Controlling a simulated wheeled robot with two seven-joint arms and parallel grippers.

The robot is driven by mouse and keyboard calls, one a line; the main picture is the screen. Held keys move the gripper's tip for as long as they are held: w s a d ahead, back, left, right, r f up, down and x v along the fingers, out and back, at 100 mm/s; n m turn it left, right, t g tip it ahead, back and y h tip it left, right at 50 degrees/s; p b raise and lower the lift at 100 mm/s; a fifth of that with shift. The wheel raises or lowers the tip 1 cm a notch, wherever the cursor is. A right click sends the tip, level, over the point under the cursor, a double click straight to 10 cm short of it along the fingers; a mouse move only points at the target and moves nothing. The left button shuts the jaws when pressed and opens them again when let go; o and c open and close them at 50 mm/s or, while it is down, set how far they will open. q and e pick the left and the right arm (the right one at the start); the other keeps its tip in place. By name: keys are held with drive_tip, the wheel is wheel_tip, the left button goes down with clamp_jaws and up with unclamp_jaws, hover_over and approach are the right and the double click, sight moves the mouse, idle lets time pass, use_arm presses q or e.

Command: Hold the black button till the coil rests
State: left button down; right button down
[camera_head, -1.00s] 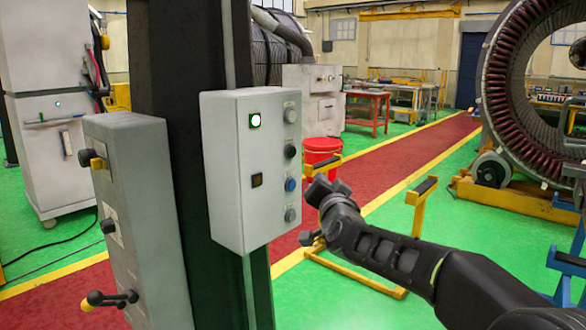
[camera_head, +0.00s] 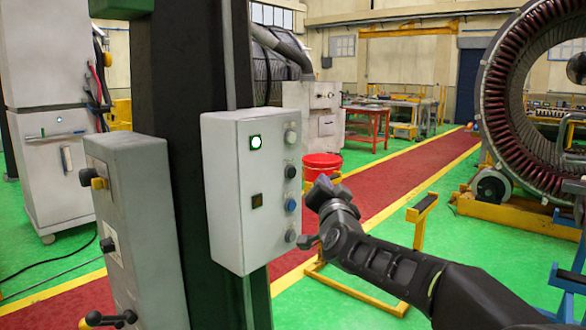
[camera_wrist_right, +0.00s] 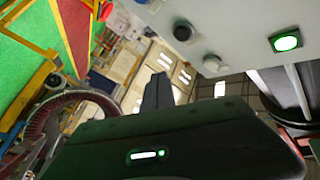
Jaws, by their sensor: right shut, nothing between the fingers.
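The black button (camera_head: 290,171) is on the right-hand face of the grey control box (camera_head: 225,190), below a pale button (camera_head: 291,137) and above a blue one (camera_head: 291,204). It also shows in the right wrist view (camera_wrist_right: 183,32). My right gripper (camera_head: 324,190) is shut and empty, to the right of the button column and apart from the black button. Its shut fingers (camera_wrist_right: 157,92) show in the wrist view, below and left of the black button. A large stator ring (camera_head: 497,90) with dark red windings stands at the right. I cannot make out a separate coil. My left gripper is out of view.
A green lamp (camera_head: 256,142) on the box is lit; a square amber one (camera_head: 257,201) looks dim. A dark column (camera_head: 180,230) stands behind the box. A grey lever cabinet (camera_head: 135,220) is at left. A yellow stand (camera_head: 419,225) is behind my right arm.

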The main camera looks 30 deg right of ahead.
sight(292, 172)
drive_tip(key=w+a+p, duration=0.1)
drive_tip(key=w+p, duration=0.2)
drive_tip(key=w, duration=0.3)
drive_tip(key=shift+a, duration=0.35)
idle(1.7)
drive_tip(key=shift+w+a, duration=0.15)
drive_tip(key=shift+w, duration=0.2)
drive_tip(key=shift+w+a+p, duration=0.15)
drive_tip(key=shift+w+p, duration=0.2)
idle(4.7)
